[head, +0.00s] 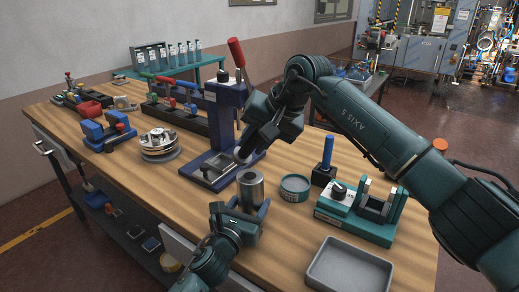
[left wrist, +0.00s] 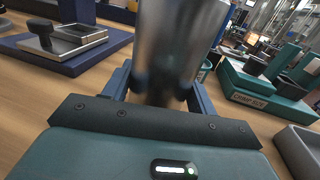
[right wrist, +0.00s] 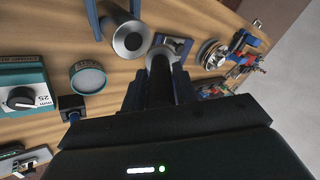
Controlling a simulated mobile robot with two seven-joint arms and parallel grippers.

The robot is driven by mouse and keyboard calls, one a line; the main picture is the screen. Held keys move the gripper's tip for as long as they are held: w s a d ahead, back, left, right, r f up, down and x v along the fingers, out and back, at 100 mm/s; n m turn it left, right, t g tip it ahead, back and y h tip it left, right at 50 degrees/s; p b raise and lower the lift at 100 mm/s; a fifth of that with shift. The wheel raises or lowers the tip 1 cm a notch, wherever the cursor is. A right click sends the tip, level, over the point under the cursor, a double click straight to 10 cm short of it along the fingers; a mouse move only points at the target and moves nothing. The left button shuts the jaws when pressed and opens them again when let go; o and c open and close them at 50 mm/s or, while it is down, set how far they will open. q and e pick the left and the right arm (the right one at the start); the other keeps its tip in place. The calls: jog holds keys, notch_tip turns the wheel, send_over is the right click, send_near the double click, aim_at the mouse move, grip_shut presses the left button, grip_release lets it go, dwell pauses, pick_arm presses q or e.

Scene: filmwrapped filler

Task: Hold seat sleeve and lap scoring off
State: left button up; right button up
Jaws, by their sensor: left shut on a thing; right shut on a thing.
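The seat sleeve (head: 250,190) is a bright metal cylinder with a bore in its top. It stands upright in my left gripper (head: 252,212), whose blue fingers are shut on its sides. It fills the middle of the left wrist view (left wrist: 178,50), and its bored end shows in the right wrist view (right wrist: 130,40). My right gripper (head: 243,150) is up and behind the sleeve, apart from it. Its fingers are shut on a dark rod-like tool (right wrist: 160,85) with a paler round end. Most of the tool is hidden in the head view.
A blue press (head: 225,110) with a red handle stands behind the grippers. A round teal tin (head: 295,186), a blue stick (head: 327,152) in a black block and a teal fixture (head: 360,222) are to the right. A grey tray (head: 348,272) lies at the front. Stacked discs (head: 158,147) stand left.

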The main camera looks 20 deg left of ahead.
jog(key=shift+r, duration=3.2)
pick_arm(q)
jog(key=o, duration=1.2)
